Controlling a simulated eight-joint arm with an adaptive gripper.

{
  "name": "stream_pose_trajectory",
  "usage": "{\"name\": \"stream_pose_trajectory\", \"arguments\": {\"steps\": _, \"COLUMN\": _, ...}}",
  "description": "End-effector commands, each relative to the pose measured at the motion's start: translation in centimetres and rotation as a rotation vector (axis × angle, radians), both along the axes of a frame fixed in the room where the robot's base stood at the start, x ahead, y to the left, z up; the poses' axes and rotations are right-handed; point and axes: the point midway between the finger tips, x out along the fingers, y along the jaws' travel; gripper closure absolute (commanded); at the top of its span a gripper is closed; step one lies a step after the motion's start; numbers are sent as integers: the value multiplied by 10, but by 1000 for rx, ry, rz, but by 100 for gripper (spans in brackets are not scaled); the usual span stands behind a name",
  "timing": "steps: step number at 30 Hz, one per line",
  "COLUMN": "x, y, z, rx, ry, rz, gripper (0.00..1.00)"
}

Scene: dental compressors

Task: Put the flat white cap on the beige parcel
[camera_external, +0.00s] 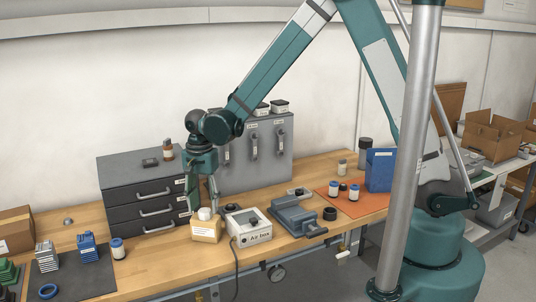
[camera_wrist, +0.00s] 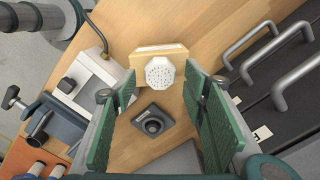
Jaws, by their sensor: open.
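The flat white cap (camera_wrist: 160,72) is a pale octagonal piece with small holes in its face. It appears to rest on top of the beige parcel (camera_wrist: 148,52), overlapping its edge in the wrist view. In the external view the white cap (camera_external: 205,213) shows on top of the small beige parcel (camera_external: 207,232) near the front of the bench. My gripper (camera_external: 214,200) points down just behind and beside them. In the wrist view my gripper (camera_wrist: 160,90) has its two green fingers wide apart with nothing held, and the cap lies beyond the gap, apart from both fingers.
A white air box (camera_external: 250,228) stands right of the parcel, with a blue-grey vise (camera_external: 296,216) beyond. A dark drawer unit (camera_external: 140,190) stands behind left. A black square piece with a round knob (camera_wrist: 152,124) shows between the fingers. Bare wood lies in front left.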

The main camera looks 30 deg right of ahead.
Motion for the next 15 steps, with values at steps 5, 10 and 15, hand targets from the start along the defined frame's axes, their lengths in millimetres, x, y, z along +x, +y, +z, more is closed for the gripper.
{"name": "stream_pose_trajectory", "arguments": {"steps": 5, "x": 0, "y": 0, "z": 24, "rx": 0, "ry": 0, "rz": 0, "gripper": 57}}
{"name": "stream_pose_trajectory", "arguments": {"steps": 10, "x": 0, "y": 0, "z": 48, "rx": 0, "ry": 0, "rz": 0, "gripper": 57}}
{"name": "stream_pose_trajectory", "arguments": {"steps": 15, "x": 0, "y": 0, "z": 70, "rx": 0, "ry": 0, "rz": 0, "gripper": 57}}
